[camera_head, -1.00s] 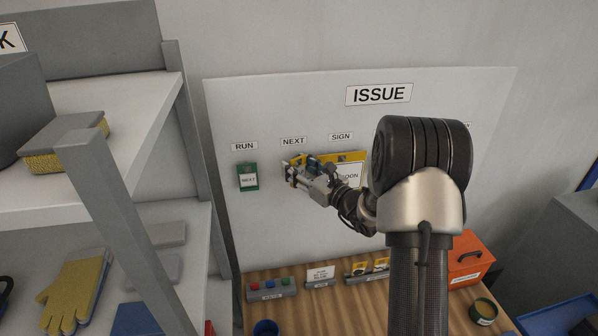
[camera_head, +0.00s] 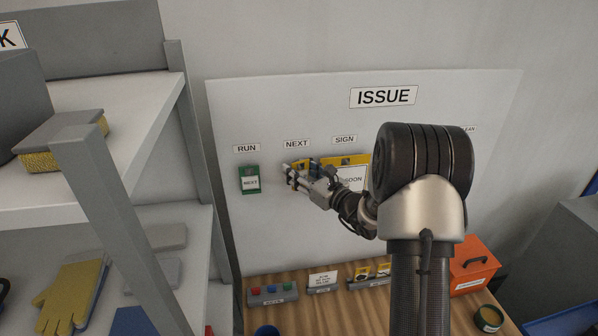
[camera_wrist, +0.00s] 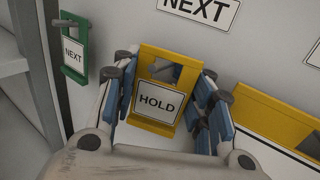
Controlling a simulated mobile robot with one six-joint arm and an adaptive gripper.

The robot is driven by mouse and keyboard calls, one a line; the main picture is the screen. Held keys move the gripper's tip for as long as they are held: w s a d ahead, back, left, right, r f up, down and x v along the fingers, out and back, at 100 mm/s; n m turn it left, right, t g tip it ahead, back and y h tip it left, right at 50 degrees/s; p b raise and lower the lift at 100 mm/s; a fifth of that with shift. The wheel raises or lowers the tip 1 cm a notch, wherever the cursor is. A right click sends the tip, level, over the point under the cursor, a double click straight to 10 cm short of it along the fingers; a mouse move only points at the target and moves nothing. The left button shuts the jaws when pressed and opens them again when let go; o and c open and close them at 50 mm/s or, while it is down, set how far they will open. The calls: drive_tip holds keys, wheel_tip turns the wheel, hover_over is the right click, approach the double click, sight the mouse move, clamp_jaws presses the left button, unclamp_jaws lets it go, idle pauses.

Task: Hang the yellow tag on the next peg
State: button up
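The yellow tag (camera_wrist: 157,118), with a white HOLD label, is upright between my fingers in the wrist view, below the NEXT sign (camera_wrist: 199,8). A grey peg (camera_wrist: 166,71) shows in the slot at the tag's top. I cannot tell whether the tag's weight rests on it. In the head view my gripper (camera_head: 292,176) is at the board under the NEXT sign (camera_head: 297,144), and the tag (camera_head: 301,165) is partly hidden behind the fingers.
A green tag (camera_head: 250,179) hangs to the left under the RUN sign (camera_head: 246,148). A larger yellow-framed sign (camera_head: 350,178) hangs close on the right, partly hidden by my arm. The shelf rack (camera_head: 177,110) stands left. Below is a wooden bench (camera_head: 310,310) with small trays.

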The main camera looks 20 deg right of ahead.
drive_tip(key=o, duration=0.5)
drive_tip(key=shift+o, duration=0.2)
drive_tip(key=v, duration=1.2)
